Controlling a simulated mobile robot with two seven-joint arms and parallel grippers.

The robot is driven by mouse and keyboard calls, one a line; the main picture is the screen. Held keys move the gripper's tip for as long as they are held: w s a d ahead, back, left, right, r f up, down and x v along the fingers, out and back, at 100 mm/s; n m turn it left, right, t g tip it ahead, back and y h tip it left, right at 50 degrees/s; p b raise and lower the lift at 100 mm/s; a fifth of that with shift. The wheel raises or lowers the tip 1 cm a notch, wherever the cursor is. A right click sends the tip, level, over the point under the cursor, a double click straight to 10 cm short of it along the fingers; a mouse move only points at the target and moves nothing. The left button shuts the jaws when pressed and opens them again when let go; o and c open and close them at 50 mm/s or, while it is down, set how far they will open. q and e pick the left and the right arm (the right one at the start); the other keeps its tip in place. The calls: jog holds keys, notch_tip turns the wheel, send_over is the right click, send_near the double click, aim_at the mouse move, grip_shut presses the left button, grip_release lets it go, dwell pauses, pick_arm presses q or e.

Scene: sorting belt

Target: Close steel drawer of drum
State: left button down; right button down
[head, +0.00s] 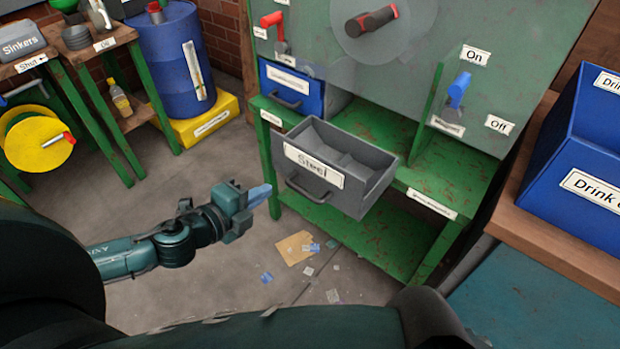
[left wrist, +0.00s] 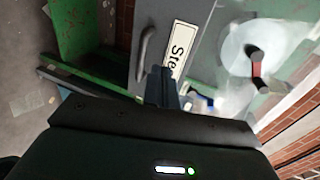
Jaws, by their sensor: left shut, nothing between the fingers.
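The grey steel drawer (head: 335,165), with a label on its front, is pulled out of the green machine (head: 440,165) and its inside looks empty. Its front and label also show in the left wrist view (left wrist: 176,52), with the curved handle (left wrist: 147,48) beside the label. My left gripper (head: 262,195) is shut and empty, to the left of and a little below the drawer's handle (head: 308,192) in the head view. In the left wrist view its fingertips (left wrist: 163,75) overlap the drawer front; I cannot tell whether they touch it. My right gripper is not in view.
A blue drawer (head: 290,88) sits pushed in at the machine's left. Scraps of paper and bits (head: 295,248) lie on the floor below. A blue drum (head: 178,60) on a yellow base stands behind left. Blue bins (head: 585,150) stand at right.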

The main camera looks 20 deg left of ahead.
aim_at(303, 172)
pick_arm(q)
jog(key=x, duration=1)
jog(key=shift+f, duration=0.35)
jog(key=shift+w+f, duration=0.1)
jog(key=shift+w, duration=0.05)
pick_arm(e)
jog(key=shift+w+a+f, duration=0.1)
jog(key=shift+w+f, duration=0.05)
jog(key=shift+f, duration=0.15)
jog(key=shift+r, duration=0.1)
